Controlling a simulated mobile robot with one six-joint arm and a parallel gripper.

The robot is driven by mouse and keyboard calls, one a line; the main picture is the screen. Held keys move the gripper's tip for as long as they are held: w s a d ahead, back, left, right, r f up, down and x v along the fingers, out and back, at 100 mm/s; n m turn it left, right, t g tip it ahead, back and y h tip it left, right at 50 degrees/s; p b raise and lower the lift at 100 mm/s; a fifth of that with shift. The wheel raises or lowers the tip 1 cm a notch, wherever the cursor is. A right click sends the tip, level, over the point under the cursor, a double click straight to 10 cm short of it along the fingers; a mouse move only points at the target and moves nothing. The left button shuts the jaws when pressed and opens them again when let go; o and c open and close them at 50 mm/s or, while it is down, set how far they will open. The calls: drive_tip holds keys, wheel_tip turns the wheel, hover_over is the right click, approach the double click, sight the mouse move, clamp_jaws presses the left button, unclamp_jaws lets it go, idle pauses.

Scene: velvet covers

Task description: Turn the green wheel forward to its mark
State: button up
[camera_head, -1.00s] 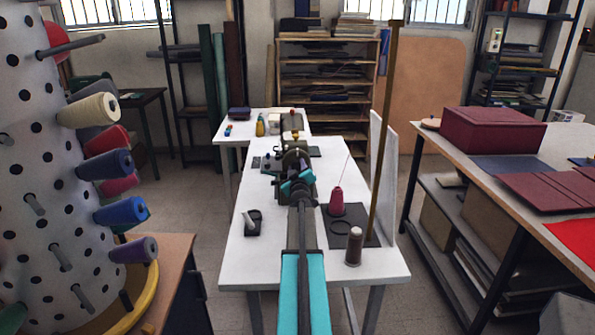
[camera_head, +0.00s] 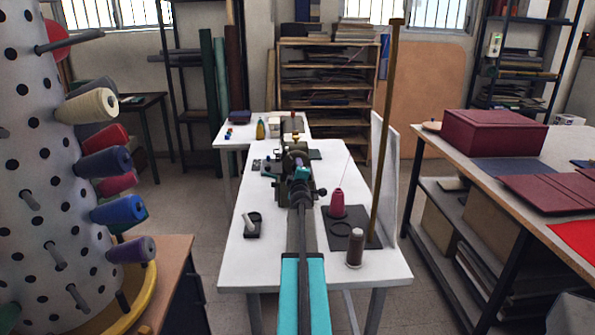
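My arm reaches straight ahead over the white table (camera_head: 260,265) to a dark olive sewing machine (camera_head: 286,160). My gripper (camera_head: 300,171), with teal parts, is at the near side of the machine, in line with its middle. Its fingers are small and mostly hidden by my own wrist, so I cannot tell whether they are open or shut, or touching anything. The green wheel cannot be made out clearly; my gripper and wrist cover that part of the machine. Its mark cannot be seen either.
A magenta thread cone (camera_head: 337,204) and a brown spool (camera_head: 355,248) stand right of my arm, near a tall brass post (camera_head: 383,140). A small dark tray (camera_head: 252,228) lies left. The peg tower (camera_head: 40,190) with thread spools stands far left.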

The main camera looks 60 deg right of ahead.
drive_tip(key=shift+w, duration=0.1)
idle(0.3)
drive_tip(key=o, duration=1)
drive_tip(key=shift+o, duration=0.2)
drive_tip(key=shift+a, duration=0.1)
drive_tip(key=v, duration=1.3)
drive_tip(key=shift+s+a, duration=0.25)
drive_tip(key=shift+a, duration=0.05)
